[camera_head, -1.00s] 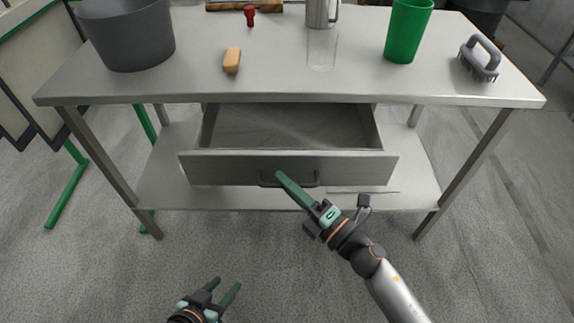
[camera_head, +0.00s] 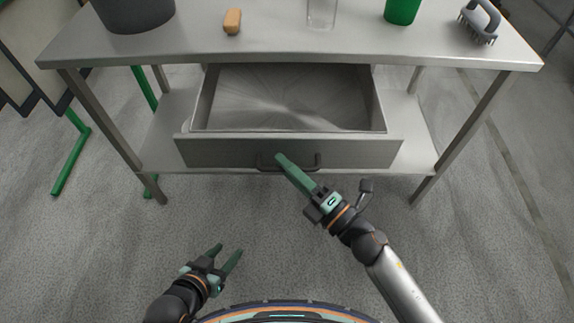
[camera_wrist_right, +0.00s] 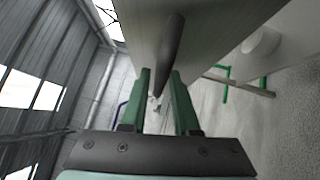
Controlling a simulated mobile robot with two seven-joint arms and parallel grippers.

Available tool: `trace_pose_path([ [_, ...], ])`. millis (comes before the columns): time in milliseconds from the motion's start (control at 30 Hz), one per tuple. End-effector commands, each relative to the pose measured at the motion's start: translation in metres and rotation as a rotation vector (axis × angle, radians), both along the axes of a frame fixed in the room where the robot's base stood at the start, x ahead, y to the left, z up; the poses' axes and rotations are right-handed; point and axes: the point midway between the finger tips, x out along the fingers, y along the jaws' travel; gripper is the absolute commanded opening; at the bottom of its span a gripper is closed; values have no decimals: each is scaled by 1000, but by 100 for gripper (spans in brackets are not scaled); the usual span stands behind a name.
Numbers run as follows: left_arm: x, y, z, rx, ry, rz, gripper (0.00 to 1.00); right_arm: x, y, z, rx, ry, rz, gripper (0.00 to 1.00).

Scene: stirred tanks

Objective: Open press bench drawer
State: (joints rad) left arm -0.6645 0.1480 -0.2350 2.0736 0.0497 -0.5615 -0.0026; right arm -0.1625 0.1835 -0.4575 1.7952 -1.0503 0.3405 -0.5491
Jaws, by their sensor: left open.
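The press bench drawer (camera_head: 290,153) is pulled well out under the bench top, and its inside (camera_head: 290,98) looks empty. Its dark bar handle (camera_head: 318,161) runs across the front panel. My left gripper (camera_head: 228,250) is open and empty, low over the floor in front of the bench.
On the steel bench top (camera_head: 420,45) stand a grey bucket (camera_head: 135,12), a tan block (camera_head: 233,21), a clear glass (camera_head: 321,14), a green cup (camera_head: 402,9) and a grey brush (camera_head: 480,22). A lower shelf (camera_head: 415,135) lies beneath. The floor in front is clear.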

Motion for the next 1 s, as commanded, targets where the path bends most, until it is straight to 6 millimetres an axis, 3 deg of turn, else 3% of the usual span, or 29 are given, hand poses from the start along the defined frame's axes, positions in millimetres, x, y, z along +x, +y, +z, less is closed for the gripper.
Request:
trace_pose_path([
  [100,0,0,0,0,-1,0,50,0,0,0,0,-1,1,44],
  [467,1,0,0,1,-2,0,50,-5,-5,-1,1,1,1,44],
  [1000,2,2,-6,4,-4,3,50,-74,-74,-15,1,2,1,44],
])
